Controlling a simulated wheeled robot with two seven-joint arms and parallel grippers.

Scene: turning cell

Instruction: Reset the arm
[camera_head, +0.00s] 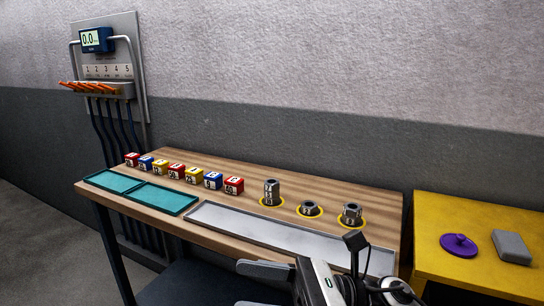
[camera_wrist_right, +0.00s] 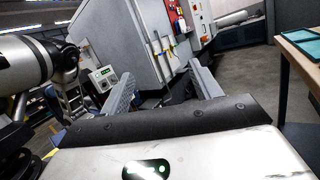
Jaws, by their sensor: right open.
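My right gripper (camera_head: 245,285) shows at the bottom of the head view, in front of the wooden table, with its fingers pointing left. In the right wrist view its two fingers (camera_wrist_right: 161,78) stand wide apart with nothing between them. It is off the table's front edge and touches nothing that I can see. My left gripper is in neither view.
The wooden table (camera_head: 240,168) holds several coloured cubes (camera_head: 176,171), teal mats (camera_head: 160,198), a metal tray (camera_head: 270,232) and metal parts (camera_head: 272,190) on yellow rings. A yellow table (camera_head: 440,235) stands right. A wall panel (camera_head: 110,50) hangs left. A grey cabinet (camera_wrist_right: 115,40) shows beyond the fingers.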

